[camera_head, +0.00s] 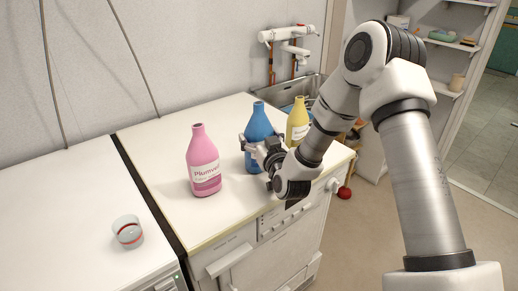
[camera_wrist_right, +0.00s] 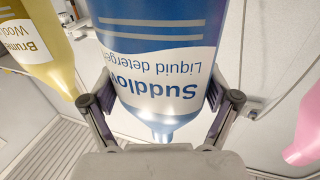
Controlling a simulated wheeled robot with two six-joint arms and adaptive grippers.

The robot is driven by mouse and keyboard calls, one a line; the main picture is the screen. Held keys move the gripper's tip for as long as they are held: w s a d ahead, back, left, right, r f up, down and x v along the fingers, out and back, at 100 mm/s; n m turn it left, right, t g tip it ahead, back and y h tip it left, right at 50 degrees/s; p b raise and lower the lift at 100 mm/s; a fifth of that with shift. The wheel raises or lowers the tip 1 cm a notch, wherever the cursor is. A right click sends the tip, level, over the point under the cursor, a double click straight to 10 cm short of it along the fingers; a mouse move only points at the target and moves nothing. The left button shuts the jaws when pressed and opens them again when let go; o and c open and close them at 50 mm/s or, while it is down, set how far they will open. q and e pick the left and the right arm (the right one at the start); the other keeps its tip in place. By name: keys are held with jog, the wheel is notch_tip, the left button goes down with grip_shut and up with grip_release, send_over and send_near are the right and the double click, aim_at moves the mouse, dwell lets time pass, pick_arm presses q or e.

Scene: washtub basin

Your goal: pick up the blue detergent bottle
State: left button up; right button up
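The blue detergent bottle (camera_head: 258,128) stands upright on the white top of the right-hand washing machine, between a pink and a yellow bottle. My right gripper (camera_head: 262,144) reaches it from the right front, with a finger on each side of its body. In the right wrist view the blue bottle (camera_wrist_right: 160,60) appears upside down, its label text inverted, between the finger pads (camera_wrist_right: 160,95). Both pads lie very close to its sides; whether they press on it I cannot tell. My left gripper is not in view.
A pink bottle (camera_head: 203,165) stands left of the blue one and a yellow bottle (camera_head: 297,122) right behind it. A clear cup with a red band (camera_head: 128,232) sits on the left machine. A sink (camera_head: 290,92) with wall taps is behind.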

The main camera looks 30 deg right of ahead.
jog(key=shift+w, duration=0.1)
jog(key=shift+c, duration=1.1)
jog(key=shift+r, duration=0.15)
notch_tip(320, 180, up, 4)
jog(key=p, duration=0.3)
jog(key=shift+s+d+f, duration=0.1)
jog(key=shift+s+f, duration=0.15)
jog(key=shift+s, duration=0.1)
jog(key=p, duration=1)
send_near(263, 128)
jog(key=s+d, duration=0.2)
jog(key=s+d+r, duration=0.1)
jog(key=shift+s+d, duration=0.35)
